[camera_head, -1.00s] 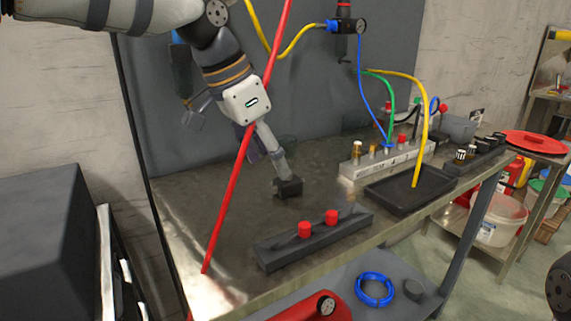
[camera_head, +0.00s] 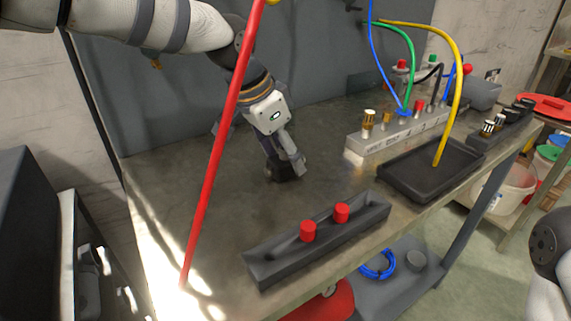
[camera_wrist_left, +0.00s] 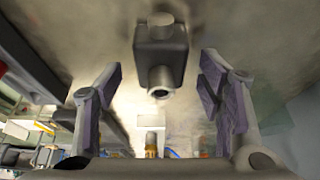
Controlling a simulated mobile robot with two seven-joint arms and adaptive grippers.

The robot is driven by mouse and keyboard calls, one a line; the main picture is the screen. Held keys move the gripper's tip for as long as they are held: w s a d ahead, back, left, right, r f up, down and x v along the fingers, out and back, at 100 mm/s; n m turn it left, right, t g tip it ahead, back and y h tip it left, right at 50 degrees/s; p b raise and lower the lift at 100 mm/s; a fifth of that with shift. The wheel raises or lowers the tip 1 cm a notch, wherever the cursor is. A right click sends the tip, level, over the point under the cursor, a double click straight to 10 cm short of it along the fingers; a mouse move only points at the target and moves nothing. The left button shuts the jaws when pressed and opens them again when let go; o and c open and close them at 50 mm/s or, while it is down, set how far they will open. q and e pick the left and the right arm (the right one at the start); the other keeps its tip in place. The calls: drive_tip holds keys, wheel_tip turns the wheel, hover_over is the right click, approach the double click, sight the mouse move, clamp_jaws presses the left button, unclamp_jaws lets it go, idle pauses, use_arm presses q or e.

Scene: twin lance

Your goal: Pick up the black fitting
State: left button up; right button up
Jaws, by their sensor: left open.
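The black fitting (camera_head: 286,174) is a small dark block on the grey bench top, partly hidden behind my left gripper in the head view. In the left wrist view the fitting (camera_wrist_left: 160,58) shows a round stub on top and a round opening facing the camera. My left gripper (camera_head: 284,162) reaches down close to it. In the left wrist view my left gripper (camera_wrist_left: 160,84) is open, with one finger to each side and the fitting centred just beyond the fingertips. I cannot tell how high the fingertips are above the bench. My right gripper is out of view.
A red hose (camera_head: 213,165) slants down in front, left of my left gripper. A dark long tray (camera_head: 268,262) with two red caps (camera_head: 308,231) lies nearer. A manifold (camera_head: 378,142) with hoses and a black tray (camera_head: 408,183) stand right. Bare bench surrounds the fitting.

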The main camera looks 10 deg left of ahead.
use_arm(q)
drive_tip(key=shift+w+f, duration=0.1)
drive_tip(key=shift+f, duration=0.2)
drive_tip(key=shift+r, duration=0.1)
drive_tip(key=c, duration=1.3)
wheel_tip(320, 180, up, 3)
drive_tip(key=shift+r, duration=0.15)
drive_tip(key=s+d+r, duration=0.2)
drive_tip(key=s+r, duration=0.1)
drive_tip(key=s, duration=0.1)
drive_tip(key=s+d+r+p, duration=0.1)
drive_tip(key=s+d+r, duration=0.2)
drive_tip(key=s+d+r+p, duration=0.1)
drive_tip(key=s+d+r, duration=0.2)
drive_tip(key=s, duration=0.1)
drive_tip(key=shift+s+r, duration=0.35)
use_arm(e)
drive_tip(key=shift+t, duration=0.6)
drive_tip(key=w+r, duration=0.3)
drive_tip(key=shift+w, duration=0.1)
